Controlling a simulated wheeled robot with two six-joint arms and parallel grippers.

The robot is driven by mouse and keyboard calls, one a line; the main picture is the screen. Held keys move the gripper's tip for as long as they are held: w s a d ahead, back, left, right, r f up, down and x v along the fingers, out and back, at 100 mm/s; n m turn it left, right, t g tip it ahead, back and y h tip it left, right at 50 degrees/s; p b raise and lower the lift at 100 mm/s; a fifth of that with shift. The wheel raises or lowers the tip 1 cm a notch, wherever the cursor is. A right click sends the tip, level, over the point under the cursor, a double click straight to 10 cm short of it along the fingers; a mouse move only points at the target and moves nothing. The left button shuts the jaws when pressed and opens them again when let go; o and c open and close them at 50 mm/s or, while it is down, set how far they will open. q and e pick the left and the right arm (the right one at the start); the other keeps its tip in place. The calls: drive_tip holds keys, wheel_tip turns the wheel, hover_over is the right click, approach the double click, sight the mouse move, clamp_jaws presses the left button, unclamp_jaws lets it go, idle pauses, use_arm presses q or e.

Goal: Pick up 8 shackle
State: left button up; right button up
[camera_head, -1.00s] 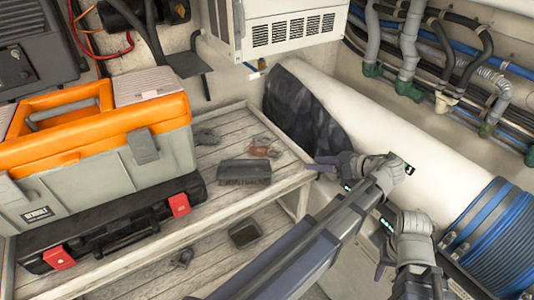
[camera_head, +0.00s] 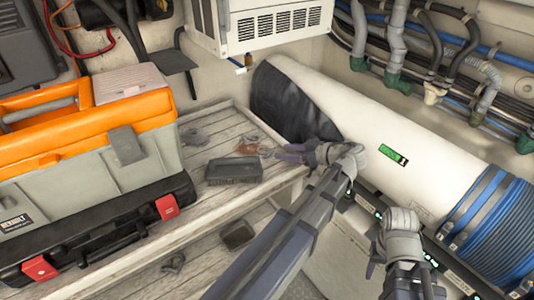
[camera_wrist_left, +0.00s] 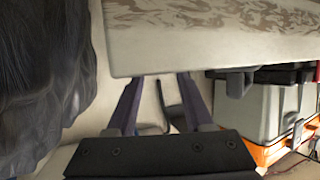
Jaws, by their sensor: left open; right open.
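A small dark grey item (camera_head: 195,137), which looks like a shackle, lies on the upper wooden shelf beside the toolbox. A brownish tangled item (camera_head: 247,148) lies to its right; I cannot tell what it is. Another small dark item (camera_head: 173,263), possibly a shackle, lies on the lower shelf. My left gripper (camera_head: 286,152) is open at the right edge of the upper shelf, pointing left. In the left wrist view its fingers (camera_wrist_left: 158,98) stand apart, with a thin dark shape between or behind them. My right gripper (camera_head: 374,258) is open and low at the right, away from the shelf.
A dark tray (camera_head: 234,169) sits on the upper shelf (camera_head: 215,203), another dark tray (camera_head: 239,234) below. An orange-grey toolbox (camera_head: 95,150) on a black case fills the left. A white cylinder (camera_head: 350,120) and blue hose coil (camera_head: 490,225) lie right.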

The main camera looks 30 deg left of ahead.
sight(270, 151)
use_arm(q)
drive_tip(key=shift+a+f+b, duration=0.35)
drive_tip(key=shift+a, duration=0.1)
drive_tip(key=b+x, duration=0.1)
drive_tip(key=x, duration=0.2)
drive_tip(key=shift+a+f+b, duration=0.2)
drive_tip(key=shift+b, duration=0.1)
drive_tip(key=shift+a, duration=0.25)
clamp_jaws()
